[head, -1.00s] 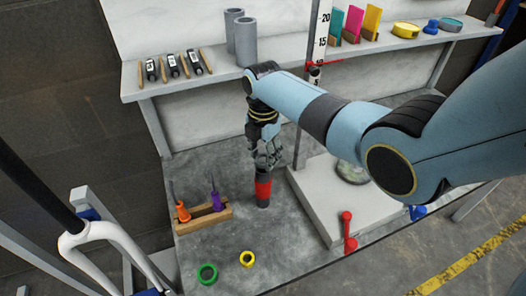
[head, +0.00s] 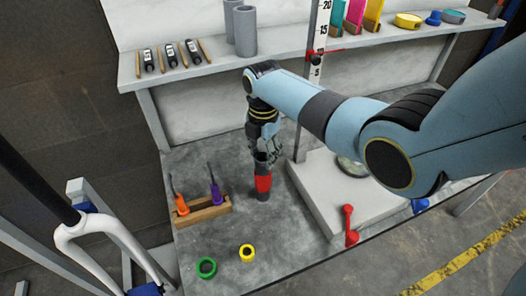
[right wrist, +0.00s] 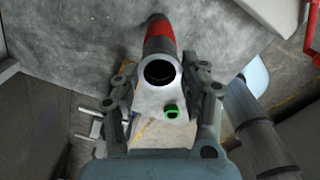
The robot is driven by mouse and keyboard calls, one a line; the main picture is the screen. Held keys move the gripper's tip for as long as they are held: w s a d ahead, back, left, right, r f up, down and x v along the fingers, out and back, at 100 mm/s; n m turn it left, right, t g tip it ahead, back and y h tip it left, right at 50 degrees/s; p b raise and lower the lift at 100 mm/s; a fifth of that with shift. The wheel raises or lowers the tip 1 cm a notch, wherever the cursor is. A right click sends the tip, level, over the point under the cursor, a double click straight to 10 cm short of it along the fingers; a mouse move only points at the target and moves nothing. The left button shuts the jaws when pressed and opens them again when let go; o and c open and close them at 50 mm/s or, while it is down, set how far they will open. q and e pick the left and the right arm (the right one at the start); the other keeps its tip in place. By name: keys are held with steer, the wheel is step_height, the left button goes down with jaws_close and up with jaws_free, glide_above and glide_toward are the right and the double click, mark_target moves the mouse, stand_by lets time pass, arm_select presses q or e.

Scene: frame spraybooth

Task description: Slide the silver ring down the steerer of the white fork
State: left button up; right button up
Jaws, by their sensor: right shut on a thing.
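The white fork (head: 88,226) stands at the left in the head view, with its dark steerer (head: 38,188) running up to the left edge. I cannot make out a silver ring on it. My right gripper (head: 264,157) is shut on the upper end of a dark tube with a red band (head: 263,183), which stands upright on the grey bench. In the right wrist view the gripper (right wrist: 160,95) has its fingers on both sides of the tube's open dark end, and the red band (right wrist: 159,40) shows beyond it. My left gripper is out of view.
A wooden rack (head: 204,211) with orange and purple-handled tools stands left of the tube. A green ring (head: 206,268) and a yellow ring (head: 247,253) lie in front. A pale gauge base (head: 325,200) and a red tool (head: 350,225) are at right.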

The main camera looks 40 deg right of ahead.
steer(key=shift+f, duration=0.1)
steer(key=o, duration=1)
